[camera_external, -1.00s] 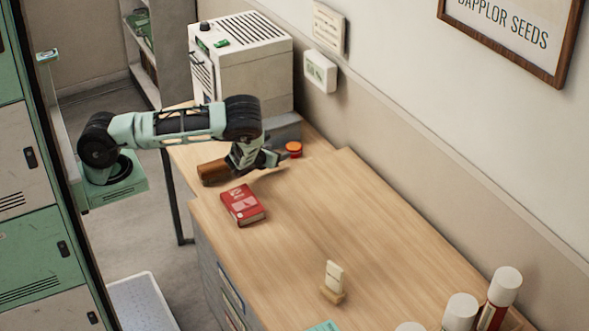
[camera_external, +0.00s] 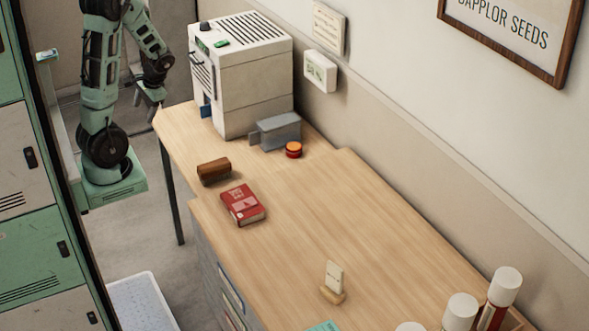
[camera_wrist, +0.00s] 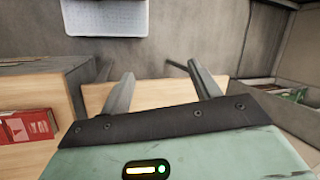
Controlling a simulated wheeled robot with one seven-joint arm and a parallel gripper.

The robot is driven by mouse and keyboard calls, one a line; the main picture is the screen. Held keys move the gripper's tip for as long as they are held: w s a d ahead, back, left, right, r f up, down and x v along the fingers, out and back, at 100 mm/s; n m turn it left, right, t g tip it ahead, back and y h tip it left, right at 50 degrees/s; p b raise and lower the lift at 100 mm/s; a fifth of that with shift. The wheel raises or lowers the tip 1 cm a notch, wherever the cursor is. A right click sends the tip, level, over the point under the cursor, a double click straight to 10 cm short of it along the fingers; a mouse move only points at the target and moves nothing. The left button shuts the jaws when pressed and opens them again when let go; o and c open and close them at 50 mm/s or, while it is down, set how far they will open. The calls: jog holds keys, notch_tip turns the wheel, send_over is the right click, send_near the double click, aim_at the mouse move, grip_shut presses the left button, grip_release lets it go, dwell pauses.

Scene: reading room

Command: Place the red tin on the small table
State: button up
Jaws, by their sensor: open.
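The red tin (camera_external: 293,151), small and round with an orange-looking top, sits on the far wooden table (camera_external: 230,148), right of a small grey bracket-like object. This far table, with a dark leg, looks like the small table. My gripper (camera_external: 151,108) hangs left of that table's far corner, well apart from the tin. In the wrist view my gripper (camera_wrist: 161,82) shows two spread fingers with nothing between them. The tin is not seen in the wrist view.
A white machine (camera_external: 240,80) and grey bracket-like object (camera_external: 278,131) stand beside the tin. A brown block (camera_external: 214,171) and red book (camera_external: 243,204) lie toward the left. The near desk (camera_external: 350,220) is largely clear; white-capped tubes (camera_external: 500,290) stand at its near end.

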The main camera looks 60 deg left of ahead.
jog(key=d+n+t+h, duration=0.1)
jog(key=d+r+n+t, duration=0.1)
jog(key=d+n, duration=0.1)
jog(key=s+d+r+n+t+h, duration=0.1)
jog(key=d, duration=0.1)
jog(key=shift+r+h, duration=0.15)
jog(key=shift+h, duration=0.15)
